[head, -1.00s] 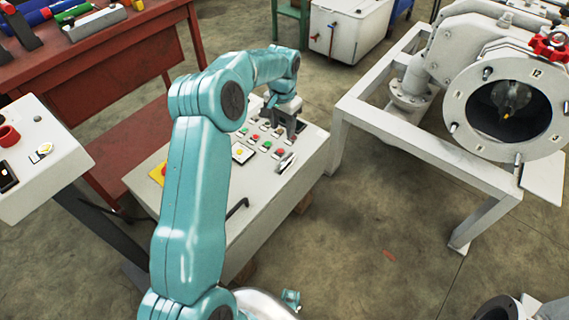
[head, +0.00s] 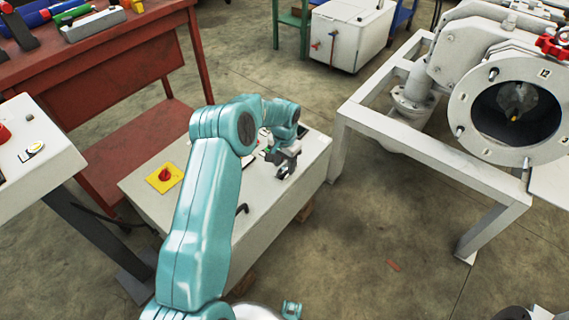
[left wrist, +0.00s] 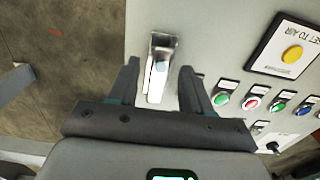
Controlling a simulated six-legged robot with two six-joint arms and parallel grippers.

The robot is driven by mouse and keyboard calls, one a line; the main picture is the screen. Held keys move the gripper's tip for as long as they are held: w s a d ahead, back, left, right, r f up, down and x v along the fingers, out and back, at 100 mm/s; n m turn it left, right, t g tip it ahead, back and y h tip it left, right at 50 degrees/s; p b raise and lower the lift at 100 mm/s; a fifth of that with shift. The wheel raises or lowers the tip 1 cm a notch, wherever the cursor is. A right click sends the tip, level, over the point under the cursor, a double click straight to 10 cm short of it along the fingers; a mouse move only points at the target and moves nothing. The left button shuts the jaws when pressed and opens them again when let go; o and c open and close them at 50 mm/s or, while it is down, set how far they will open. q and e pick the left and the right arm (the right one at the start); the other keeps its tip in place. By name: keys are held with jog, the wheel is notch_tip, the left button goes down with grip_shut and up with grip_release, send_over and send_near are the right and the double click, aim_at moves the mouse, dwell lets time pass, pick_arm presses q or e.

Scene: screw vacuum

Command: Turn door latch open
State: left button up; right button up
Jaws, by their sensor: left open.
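The door latch, a silvery metal handle (left wrist: 158,62), sits on the pale cabinet face in the left wrist view. It lies between the two dark fingers of my left gripper (left wrist: 160,74), one on each side. The fingers are open; I cannot tell whether either touches the latch. My right gripper is not in view.
Coloured buttons (left wrist: 221,100) and a yellow button on a plate (left wrist: 291,54) are right of the latch. A red knob on a yellow plate (head: 165,176) is on the cabinet's left. A white frame (head: 432,155) with a round chamber stands right; open floor lies between.

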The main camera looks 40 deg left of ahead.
pick_arm(q)
grip_shut()
jog(key=shift+d+n, duration=0.1)
jog(key=shift+n, duration=0.2)
jog(key=n, duration=0.1)
jog(key=d+n, duration=0.1)
jog(key=n, duration=0.2)
jog(key=shift+w+d+n, duration=0.3)
jog(key=shift+w+d, duration=0.05)
jog(key=n, duration=0.2)
jog(key=w+d+n, duration=0.1)
jog(key=n, duration=0.1)
jog(key=shift+w+d+n+b, duration=0.1)
jog(key=shift+d+n+b, duration=0.05)
jog(key=shift+n+b, duration=0.15)
jog(key=n, duration=0.1)
jog(key=w+n, duration=0.1)
jog(key=n, duration=0.2)
jog(key=shift+w+d, duration=0.3)
jog(key=shift+d, duration=0.05)
jog(key=shift+w+n, duration=0.4)
jog(key=shift+n, duration=0.65)
jog(key=shift+w+n, duration=0.35)
jog(key=shift+n, duration=0.7)
